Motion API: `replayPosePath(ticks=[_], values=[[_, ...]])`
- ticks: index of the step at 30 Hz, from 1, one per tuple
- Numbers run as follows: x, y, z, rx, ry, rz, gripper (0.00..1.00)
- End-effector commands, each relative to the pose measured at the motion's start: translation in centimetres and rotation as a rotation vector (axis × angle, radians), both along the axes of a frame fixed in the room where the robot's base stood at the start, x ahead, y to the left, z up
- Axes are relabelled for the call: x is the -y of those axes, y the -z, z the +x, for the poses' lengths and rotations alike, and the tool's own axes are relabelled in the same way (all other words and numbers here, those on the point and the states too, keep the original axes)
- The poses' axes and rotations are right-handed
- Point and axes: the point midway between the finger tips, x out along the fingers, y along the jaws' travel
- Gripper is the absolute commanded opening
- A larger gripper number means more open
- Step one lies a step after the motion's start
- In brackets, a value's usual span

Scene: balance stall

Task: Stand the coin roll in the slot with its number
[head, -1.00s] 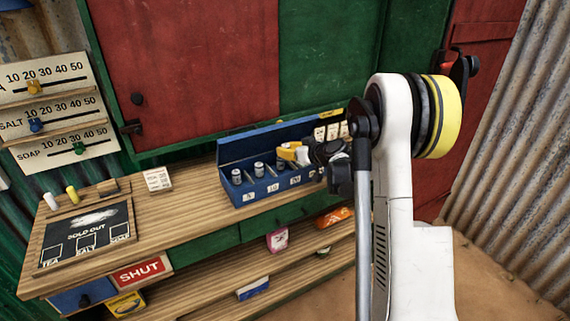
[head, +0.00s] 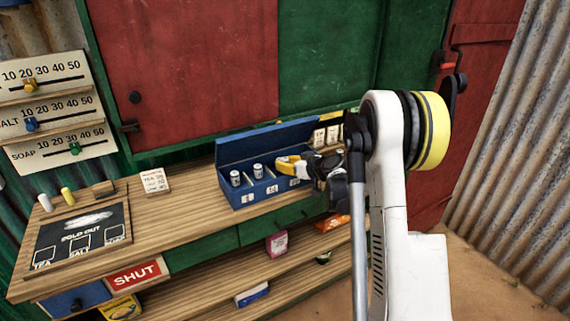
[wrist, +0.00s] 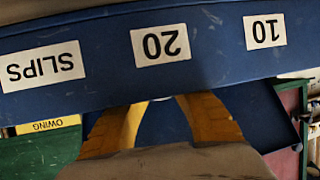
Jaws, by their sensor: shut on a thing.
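The blue coin box (head: 226,179) stands open on the wooden counter, its lid raised behind. Two pale rolls with dark tops stand in its left slots, one left (head: 235,178) and one beside it (head: 258,171). My gripper (head: 281,165) reaches into the box from the right, at the slot behind the 20 label (head: 295,181). In the wrist view, the yellow fingers (wrist: 157,100) go behind the box wall, by the upside-down 20 label (wrist: 160,45), between 10 and SLIPS.
White cards (head: 326,136) stand at the box's right end. A chalkboard (head: 80,232) with two chalks lies further left. Bare counter (head: 190,205) lies between. Packets sit on the shelf below.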

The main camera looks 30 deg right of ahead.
Motion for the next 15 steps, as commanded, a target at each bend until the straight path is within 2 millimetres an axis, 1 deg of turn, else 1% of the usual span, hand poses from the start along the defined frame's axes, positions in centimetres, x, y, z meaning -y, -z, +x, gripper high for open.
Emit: replayPosePath(ticks=[2, 3, 4, 5, 12, 15], values=[[0.00, 0.01, 0.01, 0.000, 0.000, 0.000, 0.00], [0.00, 0.01, 0.01, 0.000, 0.000, 0.000, 0.30], [0.00, 0.01, 0.00, 0.000, 0.000, 0.000, 0.39], [0.00, 0.00, 0.00, 0.000, 0.000, 0.000, 0.42], [0.00, -0.01, -0.01, 0.000, 0.000, 0.000, 0.42], [0.00, -0.35, 0.00, 0.000, 0.000, 0.000, 0.42]])
